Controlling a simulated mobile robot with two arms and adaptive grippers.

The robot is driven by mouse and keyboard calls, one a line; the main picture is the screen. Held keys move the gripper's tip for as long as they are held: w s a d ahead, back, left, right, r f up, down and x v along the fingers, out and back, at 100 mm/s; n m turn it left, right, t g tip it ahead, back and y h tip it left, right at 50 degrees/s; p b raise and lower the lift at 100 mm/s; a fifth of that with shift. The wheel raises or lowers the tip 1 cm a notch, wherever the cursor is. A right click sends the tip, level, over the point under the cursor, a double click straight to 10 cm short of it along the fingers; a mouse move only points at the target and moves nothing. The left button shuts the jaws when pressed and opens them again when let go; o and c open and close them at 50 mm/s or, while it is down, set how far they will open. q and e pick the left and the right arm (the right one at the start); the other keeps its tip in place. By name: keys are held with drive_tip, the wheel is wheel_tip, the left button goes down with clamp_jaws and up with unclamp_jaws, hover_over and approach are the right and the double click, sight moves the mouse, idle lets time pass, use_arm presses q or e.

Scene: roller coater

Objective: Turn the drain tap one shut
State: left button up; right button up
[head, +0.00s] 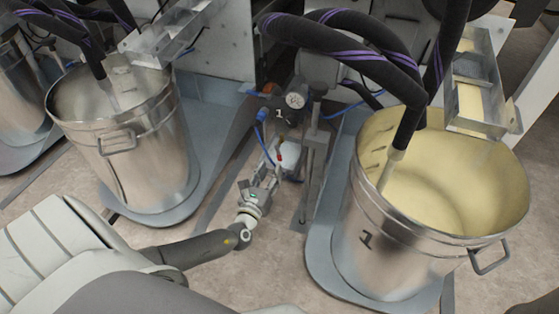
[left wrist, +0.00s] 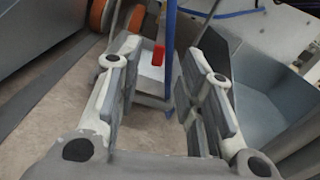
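The drain tap shows as a small red handle (head: 280,157) in the head view, below a pump unit (head: 294,101) marked 1. In the left wrist view the red handle (left wrist: 158,55) stands upright in front of a pale block, between the fingers but beyond their tips. My left gripper (head: 268,174) reaches toward the tap from the near side. In the left wrist view its fingers (left wrist: 157,85) are wide apart with nothing between the pads. The tap's body is partly hidden in the head view. My right gripper does not show.
Thick black hoses (head: 345,55) arch overhead. A blue tube (head: 262,140) and a metal post (head: 311,160) stand close to the tap.

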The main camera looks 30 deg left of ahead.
sight(278, 156)
use_arm(q)
drive_tip(key=b+x, duration=0.2)
drive_tip(key=x, duration=0.3)
drive_tip(key=shift+w+a+f, duration=0.1)
drive_tip(key=shift+w+f, duration=0.05)
drive_tip(key=shift+w, duration=0.2)
drive_tip(key=shift+w+a, duration=0.15)
drive_tip(key=shift+w, duration=0.35)
clamp_jaws()
